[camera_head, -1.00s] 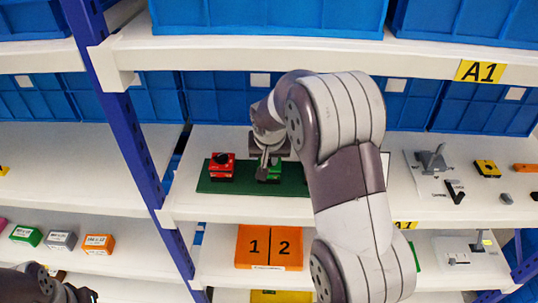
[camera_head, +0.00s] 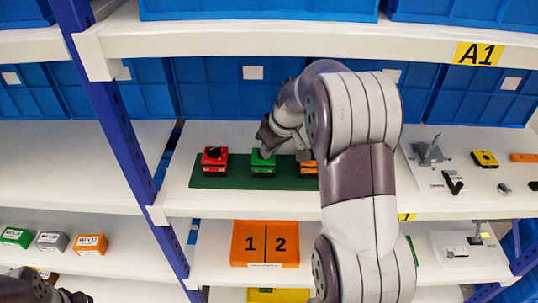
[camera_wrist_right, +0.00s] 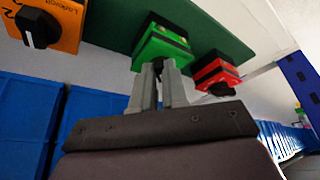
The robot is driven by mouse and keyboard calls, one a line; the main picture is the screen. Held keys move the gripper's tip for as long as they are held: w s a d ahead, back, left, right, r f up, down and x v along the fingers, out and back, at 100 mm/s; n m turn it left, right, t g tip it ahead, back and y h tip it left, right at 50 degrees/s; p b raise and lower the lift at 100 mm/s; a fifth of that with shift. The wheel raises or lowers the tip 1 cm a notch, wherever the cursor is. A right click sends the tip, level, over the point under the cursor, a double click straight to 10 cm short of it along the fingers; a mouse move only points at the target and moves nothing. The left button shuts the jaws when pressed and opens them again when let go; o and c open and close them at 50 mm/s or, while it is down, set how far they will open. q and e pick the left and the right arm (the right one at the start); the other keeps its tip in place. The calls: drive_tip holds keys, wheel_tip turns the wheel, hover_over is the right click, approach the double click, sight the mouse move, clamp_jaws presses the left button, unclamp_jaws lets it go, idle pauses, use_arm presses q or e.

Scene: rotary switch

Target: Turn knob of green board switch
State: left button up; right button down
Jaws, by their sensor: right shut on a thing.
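A green switch (camera_head: 263,162) stands in the middle of a dark green board (camera_head: 232,182) on the shelf. It also shows in the right wrist view (camera_wrist_right: 165,42). My right gripper (camera_wrist_right: 158,66) is shut on the switch's dark knob, which is mostly hidden between the fingertips. In the head view my right gripper (camera_head: 265,150) meets the top of the switch, with the wrist behind and to the right. Part of my left arm shows at the bottom left corner; its finger state is unclear.
A red switch (camera_head: 215,160) stands left of the green one. An orange switch (camera_head: 308,168), partly hidden by my arm, stands to its right; its black knob shows in the wrist view (camera_wrist_right: 38,28). Blue bins (camera_head: 225,95) stand behind. An upper shelf edge (camera_head: 250,50) runs above.

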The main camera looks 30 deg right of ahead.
drive_tip(key=shift+n, duration=0.3)
drive_tip(key=c, duration=1.2)
unclamp_jaws()
drive_tip(key=shift+o, duration=0.2)
drive_tip(key=shift+d+r, duration=0.1)
drive_tip(key=shift+r, duration=0.1)
drive_tip(key=b+v, duration=0.1)
drive_tip(key=v, duration=0.1)
drive_tip(key=shift+d+r, duration=0.1)
drive_tip(key=shift+r, duration=0.25)
drive_tip(key=s+d+b, duration=0.3)
drive_tip(key=s, duration=0.9)
